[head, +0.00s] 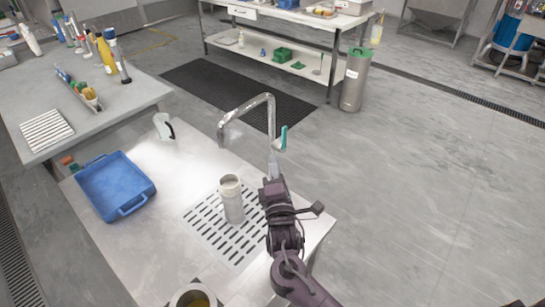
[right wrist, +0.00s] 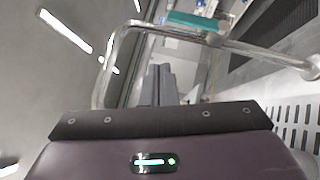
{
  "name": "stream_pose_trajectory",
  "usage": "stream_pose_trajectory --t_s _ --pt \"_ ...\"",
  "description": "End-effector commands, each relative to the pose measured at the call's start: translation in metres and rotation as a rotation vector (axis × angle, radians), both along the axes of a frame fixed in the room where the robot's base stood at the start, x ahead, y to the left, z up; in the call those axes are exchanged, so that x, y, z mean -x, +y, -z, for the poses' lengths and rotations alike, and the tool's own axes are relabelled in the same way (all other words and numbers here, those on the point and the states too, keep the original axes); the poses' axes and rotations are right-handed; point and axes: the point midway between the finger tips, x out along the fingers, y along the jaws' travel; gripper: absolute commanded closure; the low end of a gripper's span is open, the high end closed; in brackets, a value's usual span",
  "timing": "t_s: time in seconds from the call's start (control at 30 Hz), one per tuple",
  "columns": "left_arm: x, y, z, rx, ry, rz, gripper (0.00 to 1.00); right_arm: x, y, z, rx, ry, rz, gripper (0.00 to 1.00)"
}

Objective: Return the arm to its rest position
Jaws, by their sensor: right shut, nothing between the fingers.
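My right arm comes in from the bottom right of the head view. Its gripper (head: 273,163) is above the right side of the steel counter (head: 130,255), just below the faucet's teal lever in the picture. In the right wrist view the closed fingers (right wrist: 158,84) have nothing between them. The curved faucet (head: 248,102) shows beyond the gripper; I cannot tell whether they touch. A metal cylinder (head: 232,202) stands upright on the slotted grate, left of my right gripper and apart from it. My left gripper is not in view.
A blue tray (head: 128,207) and a white pitcher-like item (head: 163,126) are on the counter's left. A steel pot (head: 193,297) is at the bottom edge. A grey table (head: 110,110) with bottles stands upper left.

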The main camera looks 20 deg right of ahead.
Motion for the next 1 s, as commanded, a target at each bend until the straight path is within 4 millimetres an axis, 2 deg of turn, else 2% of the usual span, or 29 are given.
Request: stream_pose_trajectory --t_s 0.07,0.2,0.43,0.53,0.67,0.77,0.87,1.0 --pt "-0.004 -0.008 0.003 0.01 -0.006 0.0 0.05 0.014 0.003 0.002 -0.002 0.002 -0.002 1.0" --pt "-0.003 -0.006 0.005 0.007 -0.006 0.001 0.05 0.029 0.006 0.001 -0.001 0.001 -0.001 1.0" --pt "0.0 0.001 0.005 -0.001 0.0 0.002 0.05 0.034 0.007 0.0 -0.013 0.008 -0.004 1.0" --pt "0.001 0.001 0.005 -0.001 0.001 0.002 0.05 0.035 0.005 0.008 -0.101 0.057 -0.029 1.0" --pt "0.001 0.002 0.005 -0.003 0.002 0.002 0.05 0.042 0.003 0.029 -0.375 0.208 -0.085 1.0" --pt "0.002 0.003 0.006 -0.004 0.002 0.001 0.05 0.058 0.002 0.049 -0.648 0.368 -0.103 1.0" --pt "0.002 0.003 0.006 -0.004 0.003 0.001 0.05 0.082 0.002 0.066 -0.906 0.533 -0.071 1.0" --pt "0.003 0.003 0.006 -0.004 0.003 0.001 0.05 0.127 -0.002 0.083 -1.207 0.738 0.062 1.0"
